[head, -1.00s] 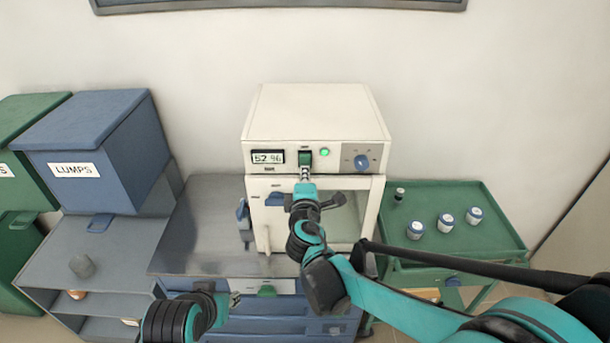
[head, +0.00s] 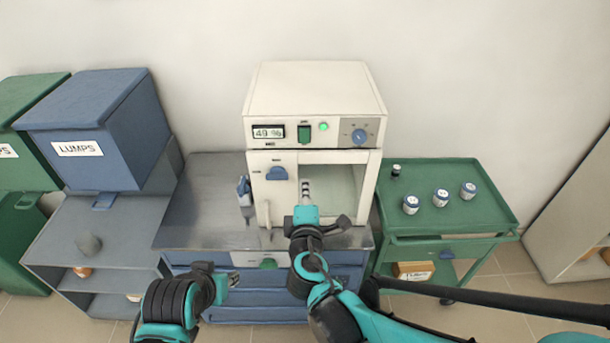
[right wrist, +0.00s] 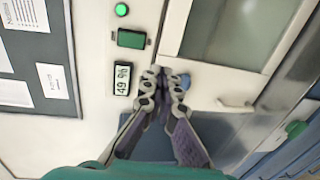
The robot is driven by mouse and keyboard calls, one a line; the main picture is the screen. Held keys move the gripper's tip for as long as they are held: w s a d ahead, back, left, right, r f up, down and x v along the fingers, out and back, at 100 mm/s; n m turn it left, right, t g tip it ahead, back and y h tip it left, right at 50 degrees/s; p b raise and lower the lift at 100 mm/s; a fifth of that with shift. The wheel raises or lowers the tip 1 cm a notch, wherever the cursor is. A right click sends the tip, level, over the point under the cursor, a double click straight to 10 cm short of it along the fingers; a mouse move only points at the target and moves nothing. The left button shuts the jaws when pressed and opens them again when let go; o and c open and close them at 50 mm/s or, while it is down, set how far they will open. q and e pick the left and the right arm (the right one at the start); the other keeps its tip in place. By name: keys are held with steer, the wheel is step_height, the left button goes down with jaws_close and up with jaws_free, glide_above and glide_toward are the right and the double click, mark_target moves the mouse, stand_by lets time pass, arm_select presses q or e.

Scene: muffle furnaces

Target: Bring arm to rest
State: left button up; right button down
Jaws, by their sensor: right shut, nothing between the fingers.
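My right gripper (head: 305,186) is in front of the white muffle furnace (head: 315,90), below its green switch (head: 304,134) and apart from it. In the right wrist view its fingers (right wrist: 165,82) are together with nothing between them; the switch (right wrist: 131,39) and display (right wrist: 122,79) show beyond. My left gripper (head: 233,279) is low in front of the bench, small in view; I cannot tell if its fingers are open. The furnace display (head: 269,132) reads about 49, and a green lamp (head: 323,127) is lit.
The furnace stands on a metal-topped bench (head: 200,215). A green cart (head: 460,223) with several small jars stands at the right. A blue LUMPS bin (head: 90,120) sits on a grey shelf unit (head: 70,240) at the left. Floor shows between cart and right cabinet (head: 575,215).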

steer(key=shift+s, duration=0.15)
steer(key=shift+f, duration=0.1)
stand_by(0.3)
steer(key=s+d+f+m+g+h+b, duration=0.1)
steer(key=s+d+f+m+g+b, duration=0.15)
steer(key=s+d+f+m, duration=0.4)
steer(key=s+d+f+m+g+h+b, duration=0.1)
steer(key=d+f+m+g+h+b, duration=0.2)
steer(key=d, duration=0.7)
steer(key=s+f+m+g+y+b, duration=0.1)
steer(key=s+f+m+g+y, duration=0.2)
steer(key=s+m, duration=0.5)
step_height(320, 180, down, 2)
steer(key=s+y, duration=0.1)
steer(key=s, duration=0.1)
steer(key=shift+s+d+f+g, duration=0.15)
steer(key=shift+s+d+g, duration=0.1)
steer(key=shift+s+g, duration=0.1)
steer(key=shift+m, duration=0.25)
